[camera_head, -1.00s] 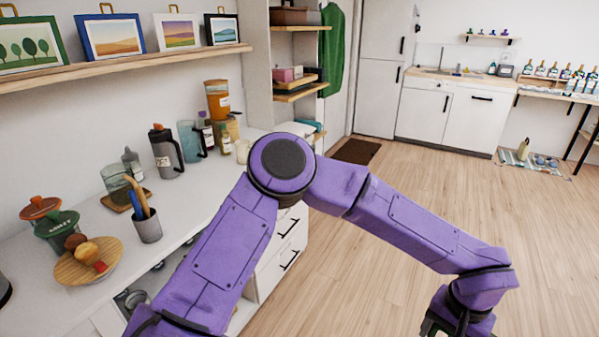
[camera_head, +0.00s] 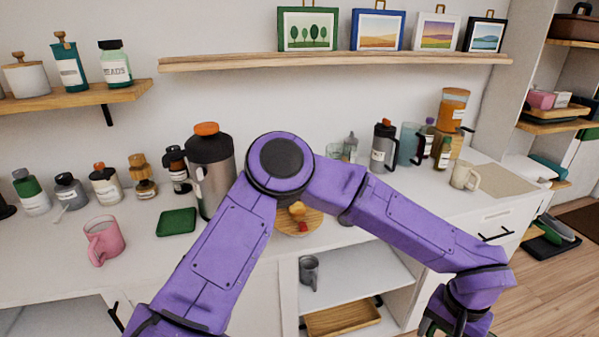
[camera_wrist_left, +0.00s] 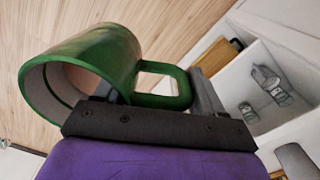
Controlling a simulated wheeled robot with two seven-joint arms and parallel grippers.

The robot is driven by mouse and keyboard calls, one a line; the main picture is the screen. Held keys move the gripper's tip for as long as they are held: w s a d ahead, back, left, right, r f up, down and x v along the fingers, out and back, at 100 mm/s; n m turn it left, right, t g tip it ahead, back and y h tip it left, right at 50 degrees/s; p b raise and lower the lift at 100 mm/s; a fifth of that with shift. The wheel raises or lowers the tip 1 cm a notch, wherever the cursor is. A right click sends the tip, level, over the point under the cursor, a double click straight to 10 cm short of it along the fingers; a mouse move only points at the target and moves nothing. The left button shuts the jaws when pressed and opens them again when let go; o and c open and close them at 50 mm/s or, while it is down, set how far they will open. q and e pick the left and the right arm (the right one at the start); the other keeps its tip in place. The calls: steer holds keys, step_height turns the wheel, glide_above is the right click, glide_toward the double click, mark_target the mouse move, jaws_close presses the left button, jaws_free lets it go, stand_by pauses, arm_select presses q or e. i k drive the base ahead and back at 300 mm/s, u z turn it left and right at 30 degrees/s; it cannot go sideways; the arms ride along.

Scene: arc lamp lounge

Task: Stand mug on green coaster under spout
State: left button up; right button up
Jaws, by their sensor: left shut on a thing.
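My left gripper (camera_head: 452,325) is low at the right of the head view, partly cut off by the bottom edge. In the left wrist view it is shut on the handle of a green mug (camera_wrist_left: 92,62), which lies tilted on its side with its opening to the left. A sliver of green shows by the gripper in the head view. A square green coaster (camera_head: 176,222) lies empty on the counter, beside a tall grey urn (camera_head: 213,165) with an orange lid. Its spout cannot be made out. My right gripper is not in view.
A pink mug (camera_head: 104,240) stands left of the coaster. Several jars line the wall behind. A wooden board (camera_head: 305,222) with food is partly behind my arm. A cream mug (camera_head: 465,176) stands at the counter's right. Below is an open shelf with a grey mug (camera_head: 309,271).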

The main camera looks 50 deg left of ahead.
mark_target(173, 227)
steer(key=u, duration=2.1)
